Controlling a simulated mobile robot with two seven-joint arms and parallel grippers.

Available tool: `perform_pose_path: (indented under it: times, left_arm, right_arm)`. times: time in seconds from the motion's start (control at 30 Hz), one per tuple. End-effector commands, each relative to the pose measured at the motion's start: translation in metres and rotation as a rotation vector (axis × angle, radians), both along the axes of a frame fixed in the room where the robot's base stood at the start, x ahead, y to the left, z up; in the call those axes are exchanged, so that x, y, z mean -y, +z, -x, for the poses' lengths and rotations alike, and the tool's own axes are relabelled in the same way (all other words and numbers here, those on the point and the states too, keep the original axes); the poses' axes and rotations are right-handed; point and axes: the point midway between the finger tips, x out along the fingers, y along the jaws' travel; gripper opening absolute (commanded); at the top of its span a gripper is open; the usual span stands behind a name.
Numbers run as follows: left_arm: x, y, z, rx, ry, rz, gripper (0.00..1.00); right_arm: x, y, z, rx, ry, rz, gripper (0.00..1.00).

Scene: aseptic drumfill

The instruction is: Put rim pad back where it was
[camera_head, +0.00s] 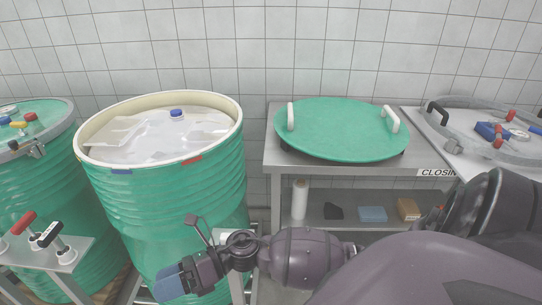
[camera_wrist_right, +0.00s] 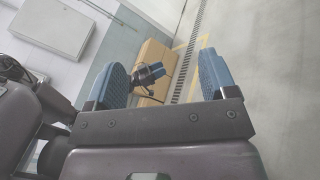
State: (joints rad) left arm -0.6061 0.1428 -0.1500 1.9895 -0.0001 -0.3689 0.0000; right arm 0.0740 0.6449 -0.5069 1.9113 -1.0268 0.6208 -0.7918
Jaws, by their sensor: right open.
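My right gripper (camera_head: 178,281) is in front of the open green drum (camera_head: 185,200), below its rim. In the right wrist view its two blue fingers (camera_wrist_right: 162,80) stand wide apart, with nothing held between them. A blue piece (camera_head: 121,172) and a red piece (camera_head: 192,160) sit on the drum's pale rim; I cannot tell which is the rim pad. A dark, blue-tipped thing (camera_wrist_right: 150,74), apparently my left gripper, shows beyond the fingers; its jaws are unclear. The left gripper does not show in the head view.
A green lid (camera_head: 340,130) with two white handles lies on a steel table. Another drum (camera_head: 35,170) and a tool stand (camera_head: 50,262) are at left.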

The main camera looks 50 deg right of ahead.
Motion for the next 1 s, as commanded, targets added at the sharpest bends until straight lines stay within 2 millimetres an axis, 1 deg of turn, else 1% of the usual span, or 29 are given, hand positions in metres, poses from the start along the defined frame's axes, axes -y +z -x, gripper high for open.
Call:
perform_pose_path:
  times: [0.03, 0.1, 0.17, 0.2, 0.27, 0.3, 0.37, 0.4, 0.47, 0.5, 0.6, 0.7, 0.73, 0.83, 1.0]
  left_arm:
    - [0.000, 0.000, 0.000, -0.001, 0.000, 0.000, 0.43]
    - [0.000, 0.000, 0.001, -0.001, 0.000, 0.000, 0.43]
    - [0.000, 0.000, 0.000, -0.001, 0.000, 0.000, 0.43]
    - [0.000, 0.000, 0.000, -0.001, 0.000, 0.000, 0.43]
    - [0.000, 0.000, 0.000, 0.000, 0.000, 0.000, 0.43]
    - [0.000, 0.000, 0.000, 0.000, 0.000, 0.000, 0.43]
    - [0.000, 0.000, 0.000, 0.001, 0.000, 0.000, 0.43]
    - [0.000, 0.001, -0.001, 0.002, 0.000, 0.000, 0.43]
    - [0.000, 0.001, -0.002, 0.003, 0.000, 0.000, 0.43]
    - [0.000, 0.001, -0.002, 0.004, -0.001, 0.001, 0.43]
    - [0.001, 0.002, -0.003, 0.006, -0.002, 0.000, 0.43]
    - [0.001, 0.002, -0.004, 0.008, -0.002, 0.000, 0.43]
    - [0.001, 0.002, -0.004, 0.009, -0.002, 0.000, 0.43]
    - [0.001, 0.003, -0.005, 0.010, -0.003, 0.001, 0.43]
    - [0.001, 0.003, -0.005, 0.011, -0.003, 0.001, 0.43]
  right_arm:
    - [0.005, -0.001, 0.000, -0.133, -0.105, -0.128, 0.78]
    - [0.018, -0.005, -0.004, -0.327, -0.254, -0.313, 0.78]
    - [0.034, -0.013, -0.005, -0.498, -0.379, -0.474, 0.78]
    - [0.046, -0.021, -0.004, -0.611, -0.461, -0.582, 0.78]
    - [0.066, -0.037, 0.000, -0.780, -0.582, -0.747, 0.78]
    - [0.080, -0.050, 0.005, -0.892, -0.662, -0.858, 0.78]
    - [0.100, -0.072, 0.017, -1.056, -0.780, -1.029, 0.78]
    - [0.113, -0.088, 0.027, -1.158, -0.854, -1.144, 0.78]
    - [0.129, -0.110, 0.045, -1.301, -0.957, -1.307, 0.78]
    - [0.138, -0.125, 0.059, -1.385, -1.019, -1.408, 0.78]
    - [0.152, -0.154, 0.091, -1.550, -1.140, -1.623, 0.78]
    - [0.159, -0.172, 0.114, -1.652, -1.215, -1.768, 0.78]
    - [0.160, -0.175, 0.118, -1.671, -1.228, -1.798, 0.78]
    - [0.162, -0.181, 0.126, -1.707, -1.252, -1.850, 0.78]
    - [0.162, -0.182, 0.127, -1.712, -1.256, -1.855, 0.78]
